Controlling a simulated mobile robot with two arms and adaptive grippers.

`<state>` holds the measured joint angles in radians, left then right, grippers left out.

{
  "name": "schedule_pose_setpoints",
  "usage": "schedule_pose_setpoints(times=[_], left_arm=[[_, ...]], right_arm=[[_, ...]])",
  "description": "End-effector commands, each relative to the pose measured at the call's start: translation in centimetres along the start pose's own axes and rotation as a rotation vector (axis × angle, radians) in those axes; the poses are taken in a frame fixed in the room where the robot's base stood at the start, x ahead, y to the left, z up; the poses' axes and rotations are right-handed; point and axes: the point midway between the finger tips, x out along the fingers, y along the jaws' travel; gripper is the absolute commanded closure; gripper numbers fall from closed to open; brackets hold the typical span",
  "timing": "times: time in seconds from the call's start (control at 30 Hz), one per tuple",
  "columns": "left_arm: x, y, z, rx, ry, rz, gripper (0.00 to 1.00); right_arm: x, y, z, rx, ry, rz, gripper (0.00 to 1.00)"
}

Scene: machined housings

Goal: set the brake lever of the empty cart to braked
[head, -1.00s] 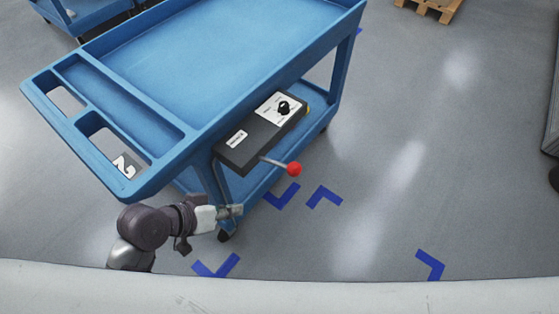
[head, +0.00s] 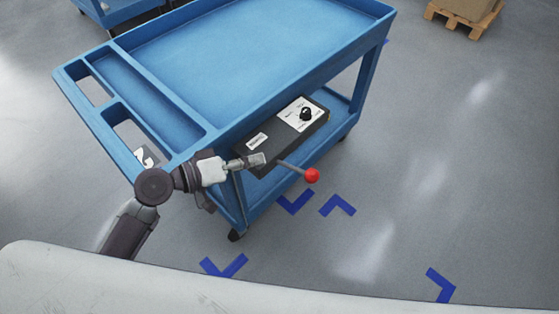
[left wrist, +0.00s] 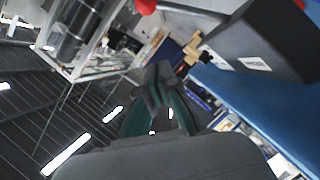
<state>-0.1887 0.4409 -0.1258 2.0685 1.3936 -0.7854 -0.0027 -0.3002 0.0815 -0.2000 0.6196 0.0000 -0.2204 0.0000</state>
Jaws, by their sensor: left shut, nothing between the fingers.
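The empty blue cart (head: 225,62) stands in the head view with a bare top tray. A dark control box (head: 270,150) with a black knob on a white plate is mounted on its side. The brake lever, a thin rod with a red ball (head: 312,176), sticks out from the box toward the lower right. My left gripper (head: 262,160) is shut and empty, close to the box's near end and left of the red ball. In the left wrist view its fingers (left wrist: 160,85) show, with the red ball (left wrist: 146,5) at the top edge. My right gripper is not in view.
Blue corner marks (head: 338,205) lie on the grey floor in front of the cart. A pallet with a box (head: 462,14) stands at the upper right. Another blue cart (head: 115,12) is at the upper left. The floor on the right is clear.

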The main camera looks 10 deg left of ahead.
Motion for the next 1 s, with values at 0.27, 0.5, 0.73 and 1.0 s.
schedule_pose_setpoints(times=[0.27, 0.5, 0.73, 1.0], left_arm=[[5.2, 0.4, -0.2, -0.003, 0.001, 0.004, 1.0], [9.7, 0.2, 0.5, -0.004, -0.002, 0.002, 1.0], [10.2, 0.1, 3.4, -0.001, -0.002, 0.0, 1.0], [10.3, 0.1, 4.0, 0.002, -0.001, 0.0, 1.0]], right_arm=[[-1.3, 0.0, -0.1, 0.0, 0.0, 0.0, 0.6], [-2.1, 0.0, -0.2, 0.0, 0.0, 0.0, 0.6], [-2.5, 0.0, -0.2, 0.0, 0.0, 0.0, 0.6], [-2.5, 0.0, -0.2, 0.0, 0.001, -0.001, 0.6]])
